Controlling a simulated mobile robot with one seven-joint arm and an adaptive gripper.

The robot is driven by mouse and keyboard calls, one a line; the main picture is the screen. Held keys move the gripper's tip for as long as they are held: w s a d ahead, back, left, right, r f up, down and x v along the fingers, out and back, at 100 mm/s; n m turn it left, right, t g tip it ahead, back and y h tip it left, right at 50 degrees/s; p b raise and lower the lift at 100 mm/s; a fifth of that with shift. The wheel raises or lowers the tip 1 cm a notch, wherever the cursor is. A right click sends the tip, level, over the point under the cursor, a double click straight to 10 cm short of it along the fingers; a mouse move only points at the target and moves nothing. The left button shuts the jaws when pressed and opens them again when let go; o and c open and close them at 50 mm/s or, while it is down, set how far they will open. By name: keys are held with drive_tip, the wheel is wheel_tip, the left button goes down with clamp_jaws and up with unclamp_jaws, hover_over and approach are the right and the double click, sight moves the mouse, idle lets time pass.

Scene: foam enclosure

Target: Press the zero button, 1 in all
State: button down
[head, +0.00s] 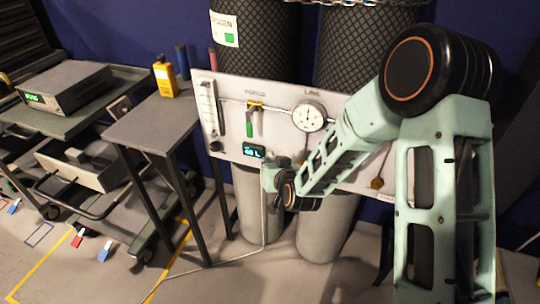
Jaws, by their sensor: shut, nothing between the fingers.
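A grey-white panel (231,142) stands in front of two tall cylinders. On its lower part is a small dark digital meter (254,151) with a lit cyan readout. I cannot make out a zero button; it is too small to tell or is hidden by my arm. My arm reaches in from the right, and its wrist (288,189) is just below and right of the meter, in front of the panel's lower edge. My gripper's fingers do not show; the wrist appears to hide them. I cannot tell whether anything touches the panel.
The panel also carries a flow tube (209,108), a green-handled valve (250,123) and a round dial gauge (309,116). A small grey table (150,125) with a yellow device (165,77) stands left of the panel. A cart (85,120) holds an instrument (64,87).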

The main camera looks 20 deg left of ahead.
idle(0.8)
drive_tip(key=shift+w, duration=0.4)
drive_tip(key=shift+w+b, duration=0.45)
idle(0.6)
drive_tip(key=shift+s, duration=0.1)
drive_tip(key=shift+s+b, duration=0.3)
drive_tip(key=shift+s, duration=0.45)
drive_tip(key=shift+s+a+b, duration=0.2)
drive_tip(key=shift+s+b, duration=0.4)
drive_tip(key=shift+s, duration=1.9)
